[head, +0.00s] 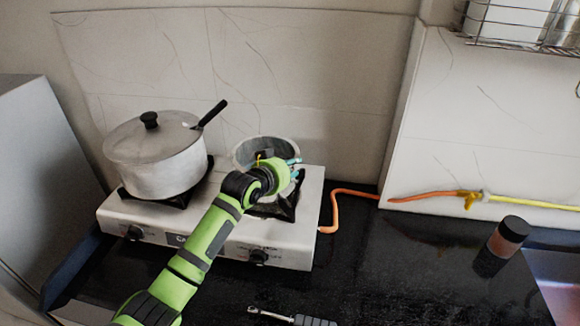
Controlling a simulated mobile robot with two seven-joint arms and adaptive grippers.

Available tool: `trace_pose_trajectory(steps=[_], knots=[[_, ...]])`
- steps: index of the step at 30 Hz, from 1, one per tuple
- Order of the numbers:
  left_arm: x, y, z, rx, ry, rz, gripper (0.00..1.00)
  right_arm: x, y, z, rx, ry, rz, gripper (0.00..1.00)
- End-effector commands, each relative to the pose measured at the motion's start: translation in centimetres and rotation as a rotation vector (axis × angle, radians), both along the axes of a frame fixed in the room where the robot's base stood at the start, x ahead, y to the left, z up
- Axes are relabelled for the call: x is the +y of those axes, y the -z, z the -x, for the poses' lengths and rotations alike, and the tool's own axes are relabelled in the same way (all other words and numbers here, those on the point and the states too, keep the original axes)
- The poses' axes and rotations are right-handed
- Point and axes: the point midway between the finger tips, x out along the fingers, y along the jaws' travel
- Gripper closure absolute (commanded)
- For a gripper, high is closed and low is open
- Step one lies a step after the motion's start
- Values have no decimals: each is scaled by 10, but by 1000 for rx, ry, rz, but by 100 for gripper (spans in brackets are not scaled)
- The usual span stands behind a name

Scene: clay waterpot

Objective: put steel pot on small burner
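A small grey steel pot (250,147) is at the back right of the two-burner stove, with its open top towards me. My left gripper (285,163) is right at the pot, overlapping its front and right side. The wrist hides the fingers' hold, so I cannot tell whether they are shut on it. The right burner's black grate (290,203) shows below and in front of the pot, partly behind my arm. I cannot tell whether the pot rests on it or hangs above it. My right gripper is not in view.
An orange hose (337,205) runs from the stove's (305,240) right side. A dark-lidded jar (507,240) stands on the black counter (400,285). A tiled wall is close behind.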

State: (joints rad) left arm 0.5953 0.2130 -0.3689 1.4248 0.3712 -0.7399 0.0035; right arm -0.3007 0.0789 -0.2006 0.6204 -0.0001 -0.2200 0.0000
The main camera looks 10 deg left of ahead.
Motion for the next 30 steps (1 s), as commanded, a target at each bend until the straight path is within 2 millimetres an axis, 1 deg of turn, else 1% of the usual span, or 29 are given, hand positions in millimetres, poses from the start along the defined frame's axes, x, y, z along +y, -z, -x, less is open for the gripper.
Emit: trace_pose_trajectory(steps=[5, 8, 11, 14, 24, 30], knots=[[0, 0, 0, 0, 0, 0, 68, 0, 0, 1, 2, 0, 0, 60], [0, -4, 0, 0, 0, 0, 68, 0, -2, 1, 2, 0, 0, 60], [2, -4, 6, 1, 0, 0, 68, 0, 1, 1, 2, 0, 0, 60], [6, -8, 16, -1, 0, -1, 68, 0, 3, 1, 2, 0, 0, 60], [23, -30, 68, -3, 0, -1, 68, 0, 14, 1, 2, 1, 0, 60], [32, -42, 93, -1, -1, -1, 68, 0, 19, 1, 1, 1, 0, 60]])
